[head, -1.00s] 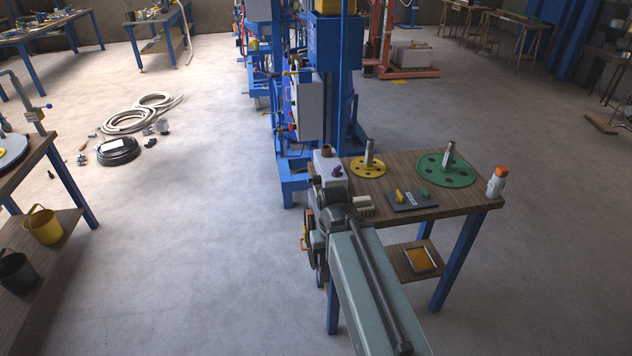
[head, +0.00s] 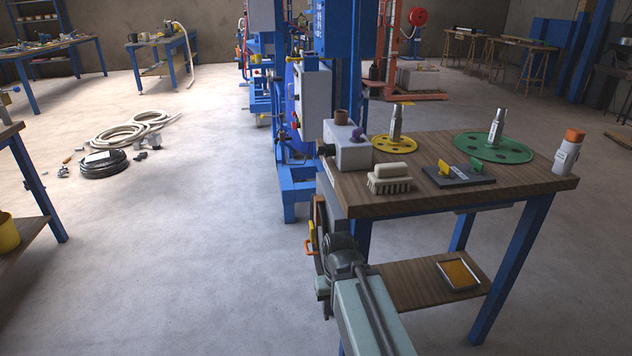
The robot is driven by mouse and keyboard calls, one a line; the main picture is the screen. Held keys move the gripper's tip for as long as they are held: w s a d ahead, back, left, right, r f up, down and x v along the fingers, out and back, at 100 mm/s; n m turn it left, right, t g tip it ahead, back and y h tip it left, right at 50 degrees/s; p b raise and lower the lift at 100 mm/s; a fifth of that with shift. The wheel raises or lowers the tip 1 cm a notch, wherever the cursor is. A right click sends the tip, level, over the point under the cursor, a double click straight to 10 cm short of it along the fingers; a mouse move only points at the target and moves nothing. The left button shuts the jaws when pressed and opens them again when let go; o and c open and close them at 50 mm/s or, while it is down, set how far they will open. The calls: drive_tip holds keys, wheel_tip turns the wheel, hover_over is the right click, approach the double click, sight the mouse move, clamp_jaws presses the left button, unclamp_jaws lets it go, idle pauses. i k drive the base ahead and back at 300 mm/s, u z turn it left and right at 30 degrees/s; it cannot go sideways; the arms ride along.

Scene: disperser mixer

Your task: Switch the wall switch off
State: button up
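I cannot make out a wall switch for certain in the head view. A pale grey box (head: 316,97) is fixed upright to the blue machine (head: 340,60), but its front is turned away from me. My arm reaches up from the bottom of the picture to the left end of the wooden table. My gripper (head: 312,243) is at its far end, beside the table's left edge and below the top. Dark, yellow and orange parts show there. The fingers are not clear, and whether they hold anything is hidden.
The table (head: 520,187) bears a brush (head: 390,178), a grey box with knobs (head: 348,153), yellow (head: 394,143) and green discs (head: 493,146), and a white bottle (head: 567,152). Coiled hoses (head: 125,135) lie on the floor at the left.

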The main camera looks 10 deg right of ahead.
sight(323, 149)
drive_tip(key=k, duration=0.45)
drive_tip(key=u, duration=2.3)
drive_tip(key=i, duration=1.05)
drive_tip(key=z, duration=1.3)
drive_tip(key=i, duration=1)
drive_tip(key=u, duration=0.1)
